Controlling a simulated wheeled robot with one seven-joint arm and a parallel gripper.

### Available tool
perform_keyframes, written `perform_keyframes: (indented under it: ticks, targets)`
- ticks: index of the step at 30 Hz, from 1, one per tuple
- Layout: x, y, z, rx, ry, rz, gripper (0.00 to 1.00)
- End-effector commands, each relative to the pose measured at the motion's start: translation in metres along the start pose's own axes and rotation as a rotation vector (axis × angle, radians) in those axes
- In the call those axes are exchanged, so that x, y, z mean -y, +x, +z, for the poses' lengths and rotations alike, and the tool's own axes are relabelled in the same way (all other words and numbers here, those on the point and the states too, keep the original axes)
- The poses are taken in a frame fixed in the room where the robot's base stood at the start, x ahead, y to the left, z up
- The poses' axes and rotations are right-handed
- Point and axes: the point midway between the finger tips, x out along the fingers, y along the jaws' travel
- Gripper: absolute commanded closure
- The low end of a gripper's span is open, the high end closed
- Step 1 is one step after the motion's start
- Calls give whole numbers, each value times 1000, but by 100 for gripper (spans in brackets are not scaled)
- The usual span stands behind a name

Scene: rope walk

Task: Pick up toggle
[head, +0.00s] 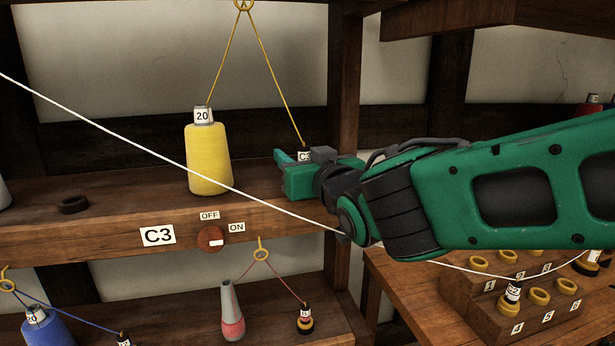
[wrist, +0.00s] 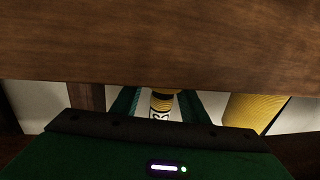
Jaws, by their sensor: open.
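In the wrist view the toggle (wrist: 160,104) shows a yellow and black body and a white label, between the two green fingers. The fingers of my gripper (wrist: 158,108) are apart, with a gap on each side of the toggle. Whether either finger touches it I cannot tell.
A yellow spool (head: 208,160) labelled 20 stands left of my gripper. A white rope (head: 120,140) crosses in front of the shelf (head: 100,225). A wooden post (head: 342,90) rises behind my gripper. A red OFF/ON knob (head: 210,238) sits on the shelf's front edge.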

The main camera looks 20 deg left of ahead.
Motion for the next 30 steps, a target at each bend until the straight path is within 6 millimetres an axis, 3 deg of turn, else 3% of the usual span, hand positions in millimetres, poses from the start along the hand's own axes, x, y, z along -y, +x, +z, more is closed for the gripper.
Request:
perform_keyframes:
  ticks: [1, 6, 17, 30]
  targets:
    - [0, 0, 0, 0, 0, 0, 62]
    - [0, 0, 0, 0, 0, 0, 100]
    - [-2, 0, -5, -1, 1, 2, 100]
    - [-3, -1, -78, -3, 1, 3, 100]
